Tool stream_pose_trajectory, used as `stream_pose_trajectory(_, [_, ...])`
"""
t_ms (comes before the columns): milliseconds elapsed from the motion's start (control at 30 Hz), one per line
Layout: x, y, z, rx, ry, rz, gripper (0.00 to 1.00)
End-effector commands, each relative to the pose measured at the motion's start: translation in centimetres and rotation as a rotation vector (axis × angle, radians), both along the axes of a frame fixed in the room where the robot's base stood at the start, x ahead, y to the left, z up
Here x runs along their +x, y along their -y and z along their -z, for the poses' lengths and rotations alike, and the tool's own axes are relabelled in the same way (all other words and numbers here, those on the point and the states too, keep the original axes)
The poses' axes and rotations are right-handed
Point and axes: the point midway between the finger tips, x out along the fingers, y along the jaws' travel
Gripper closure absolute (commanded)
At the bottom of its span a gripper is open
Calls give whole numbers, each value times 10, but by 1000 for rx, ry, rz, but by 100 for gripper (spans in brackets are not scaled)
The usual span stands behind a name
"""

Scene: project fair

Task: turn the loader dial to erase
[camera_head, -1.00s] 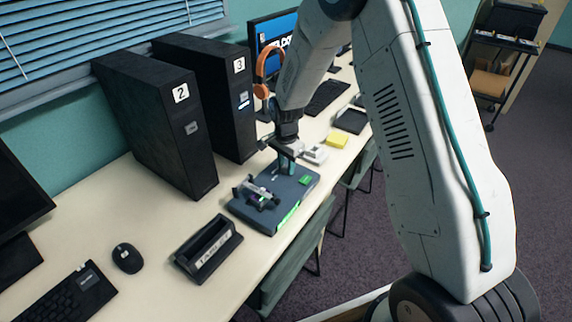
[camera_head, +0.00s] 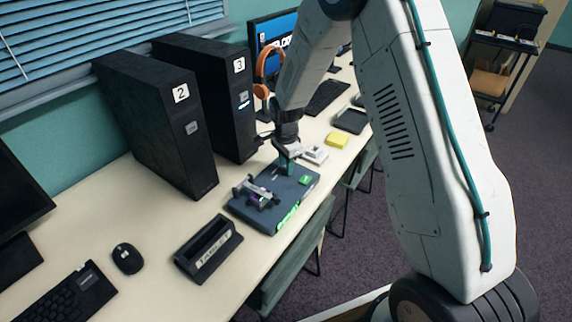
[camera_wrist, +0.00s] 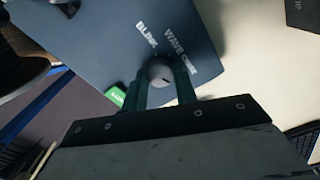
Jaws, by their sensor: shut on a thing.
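The loader (camera_head: 282,212) is a flat, dark blue-grey box on the long table, with a small clamp-like fixture and a green label on top. In the wrist view its top face (camera_wrist: 95,45) carries the printed words BLINK and WAVE and a third, blurred word. The round grey dial (camera_wrist: 160,71) sits just below these words, between the two teal fingers of my gripper (camera_wrist: 161,80), which is shut on it. A short dark mark shows on the dial; which word it points to I cannot tell. I see no legible "erase". In the head view my gripper (camera_head: 286,163) stands over the loader's far end.
A black labelled tray (camera_head: 208,250) stands left of the loader. Tower computers 2 (camera_head: 160,125) and 3 (camera_head: 215,95) stand behind it. A white item (camera_head: 315,155) and a yellow block (camera_head: 337,140) lie close beyond my gripper.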

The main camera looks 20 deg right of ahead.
Motion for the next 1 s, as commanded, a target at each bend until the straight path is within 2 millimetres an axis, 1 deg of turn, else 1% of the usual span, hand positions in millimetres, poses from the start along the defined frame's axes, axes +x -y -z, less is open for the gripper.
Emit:
stream_pose_trajectory(33, [1, 0, -1, 0, 2, 1, 63])
stream_pose_trajectory(67, [1, 0, -1, 0, 2, 1, 55])
stream_pose_trajectory(100, [1, 0, -1, 0, 2, 0, 50])
stream_pose_trajectory(333, [0, 0, 0, 0, 1, 0, 50])
stream_pose_trajectory(433, [1, 0, -5, 0, 2, 0, 50])
stream_pose_trajectory(567, [1, 0, -23, 0, 4, 0, 50])
stream_pose_trajectory(700, [1, 0, -48, 0, 5, 0, 50])
stream_pose_trajectory(800, [1, 0, -63, 1, 4, 0, 50])
stream_pose_trajectory(900, [1, -1, -73, 1, 3, 0, 50])
stream_pose_trajectory(1000, [1, 0, -78, 0, 2, 0, 50])
